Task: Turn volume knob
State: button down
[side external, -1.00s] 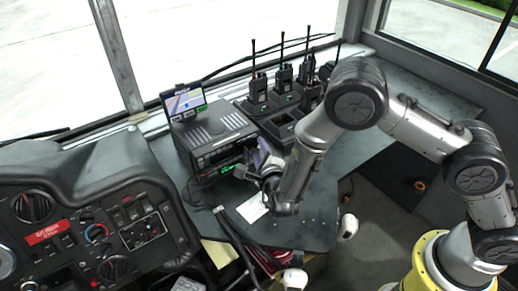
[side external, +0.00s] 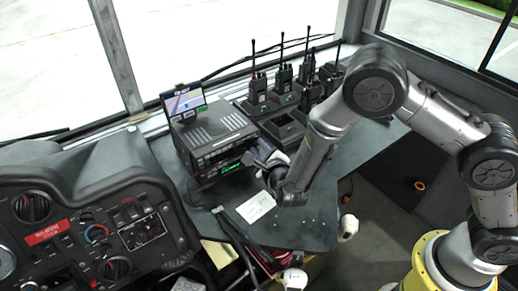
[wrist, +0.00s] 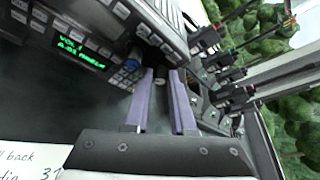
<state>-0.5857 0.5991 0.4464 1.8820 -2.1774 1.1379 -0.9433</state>
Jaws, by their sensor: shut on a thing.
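The radio unit (side external: 215,135) is a dark box on the desk with a lit green display (wrist: 80,46) that shows VOL 1 in the wrist view. My gripper (wrist: 162,78) has purple fingers that reach to the front panel. A dark knob (wrist: 160,75), apparently the volume knob, shows between the fingertips, and the fingers are shut on it. A bluish knob (wrist: 133,62) is just left of the left finger. In the side view, my gripper (side external: 255,156) is at the right end of the radio's front, and the knob is hidden.
Handheld radios (side external: 285,76) stand in chargers behind and right of the radio. A small screen (side external: 184,101) stands on its back left. A white card (side external: 257,206) lies on the desk in front. Switch panels (side external: 110,235) fill the left. Open desk (side external: 325,215) lies right of the card.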

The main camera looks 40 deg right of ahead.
jog(key=m+y, duration=0.2)
jog(key=m, duration=0.1)
jog(key=shift+d+r+m+g+y, duration=0.2)
jog(key=shift+d+m+g+y, duration=0.1)
jog(key=shift+m+g+y, duration=0.1)
jog(key=m+y, duration=0.2)
jog(key=m, duration=0.1)
jog(key=shift+d, duration=0.2)
jog(key=shift+y, duration=0.4)
jog(key=c, duration=0.8)
grip_release()
jog(key=shift+o, duration=0.2)
jog(key=shift+a, duration=0.1)
